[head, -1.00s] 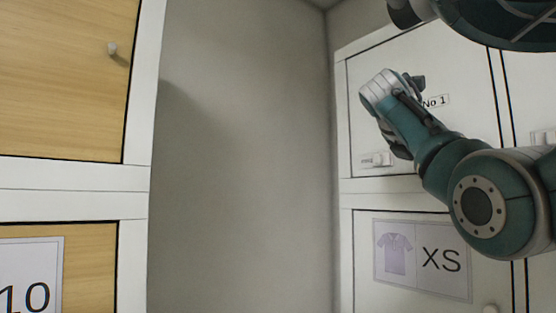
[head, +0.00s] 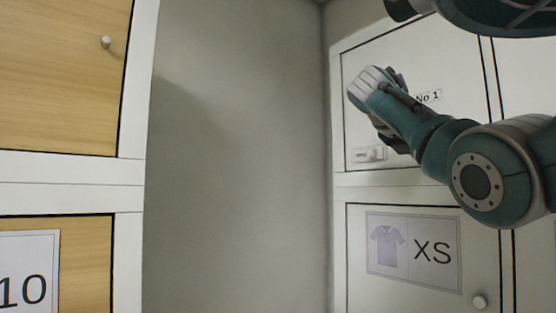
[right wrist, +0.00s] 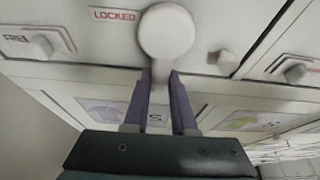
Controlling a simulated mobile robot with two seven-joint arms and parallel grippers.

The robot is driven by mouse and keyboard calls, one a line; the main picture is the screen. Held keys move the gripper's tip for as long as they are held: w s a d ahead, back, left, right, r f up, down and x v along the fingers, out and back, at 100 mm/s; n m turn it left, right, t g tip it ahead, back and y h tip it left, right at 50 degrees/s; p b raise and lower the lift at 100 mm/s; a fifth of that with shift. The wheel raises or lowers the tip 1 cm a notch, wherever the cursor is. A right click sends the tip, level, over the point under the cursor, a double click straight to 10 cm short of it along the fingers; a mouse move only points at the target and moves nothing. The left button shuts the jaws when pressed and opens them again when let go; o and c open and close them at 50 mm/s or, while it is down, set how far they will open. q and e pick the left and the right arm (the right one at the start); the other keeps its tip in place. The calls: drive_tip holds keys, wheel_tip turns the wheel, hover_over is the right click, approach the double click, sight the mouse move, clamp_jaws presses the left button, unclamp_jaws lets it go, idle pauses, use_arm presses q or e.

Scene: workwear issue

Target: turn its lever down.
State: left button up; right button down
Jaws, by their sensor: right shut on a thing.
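In the right wrist view a large round white boss with a short stem, the lever (right wrist: 167,32), sits on a pale door front. A red LOCKED label (right wrist: 114,15) is beside it at left. The stem hangs down between the two purple fingers of my right gripper (right wrist: 160,76), which is shut on it. In the head view my right arm reaches across the door marked No 1 (head: 465,75), and the lever and fingertips are hidden there. My left gripper is in neither view.
Small knobs (right wrist: 42,47) (right wrist: 297,73) flank the lever in the wrist view. Wooden doors (head: 60,80) in white frames stand at left, with bare grey wall (head: 240,160) between.

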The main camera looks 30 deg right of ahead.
drive_tip(key=shift+s, duration=0.1)
drive_tip(key=c, duration=0.7)
unclamp_jaws()
drive_tip(key=shift+a, duration=0.1)
drive_tip(key=v, duration=0.9)
drive_tip(key=shift+a+r, duration=0.2)
drive_tip(key=shift+a, duration=0.15)
